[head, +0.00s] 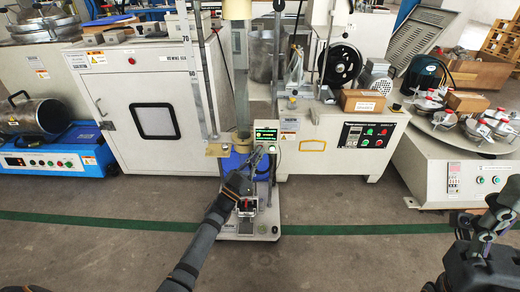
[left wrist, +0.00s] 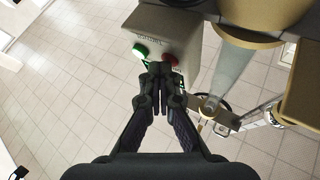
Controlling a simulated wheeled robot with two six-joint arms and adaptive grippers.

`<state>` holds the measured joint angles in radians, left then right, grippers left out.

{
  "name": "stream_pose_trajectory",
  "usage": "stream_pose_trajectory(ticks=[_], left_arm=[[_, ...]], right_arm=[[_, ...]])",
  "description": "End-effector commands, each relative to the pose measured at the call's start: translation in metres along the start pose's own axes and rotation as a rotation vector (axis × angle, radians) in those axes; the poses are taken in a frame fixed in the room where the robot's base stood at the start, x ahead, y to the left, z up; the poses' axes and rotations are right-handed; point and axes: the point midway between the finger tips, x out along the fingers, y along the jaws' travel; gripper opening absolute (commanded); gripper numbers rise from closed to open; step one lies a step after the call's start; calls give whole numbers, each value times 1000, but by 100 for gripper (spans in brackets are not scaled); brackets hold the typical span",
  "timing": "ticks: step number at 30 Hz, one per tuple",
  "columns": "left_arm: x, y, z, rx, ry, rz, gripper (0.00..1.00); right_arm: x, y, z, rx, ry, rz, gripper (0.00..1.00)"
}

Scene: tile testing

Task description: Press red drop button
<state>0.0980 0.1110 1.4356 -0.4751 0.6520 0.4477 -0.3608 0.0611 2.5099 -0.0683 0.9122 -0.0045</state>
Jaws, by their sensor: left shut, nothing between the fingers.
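In the left wrist view a grey button box (left wrist: 158,28) carries a green button (left wrist: 140,50) on the left and a red button (left wrist: 173,59) on the right. My left gripper (left wrist: 159,69) is shut and empty, with its fingertips at the box, just left of and below the red button. I cannot tell whether they touch it. In the head view my left gripper (head: 266,152) reaches to the drop tester, just below its panel with a green display (head: 266,135). The red drop button cannot be made out there. My right gripper (head: 492,222) hangs at the lower right, away from the machines.
The tester's upright ruler column (head: 203,80) stands left of my left gripper. A white cabinet (head: 140,110) is at the left and a machine with a control panel (head: 367,136) at the right. The floor in front, with a green line (head: 100,221), is largely clear.

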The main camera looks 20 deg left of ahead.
Motion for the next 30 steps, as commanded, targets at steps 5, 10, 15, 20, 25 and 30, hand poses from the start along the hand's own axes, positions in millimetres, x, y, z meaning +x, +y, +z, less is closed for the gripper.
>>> stream_pose_trajectory(ticks=[5, 10, 15, 20, 25, 30], left_arm=[[1, 0, 0, 0, 0, 0, 0], [0, 0, 0, 0, 0, 0, 0], [-3, 3, -4, 0, -2, 0, 0], [-10, 7, -9, -1, -1, 0, 0], [-12, 9, -8, 0, 0, 0, 0], [-12, 9, -9, 0, 0, 0, 0]], right_arm=[[0, 0, 0, 0, 0, 0, 50], [0, 0, 0, 0, 0, 0, 50], [7, 1, 0, 0, 0, 0, 50], [14, 2, -1, 0, -1, 0, 50], [13, 2, -1, 0, 0, 0, 50], [14, 2, -1, 0, -1, 0, 50]])
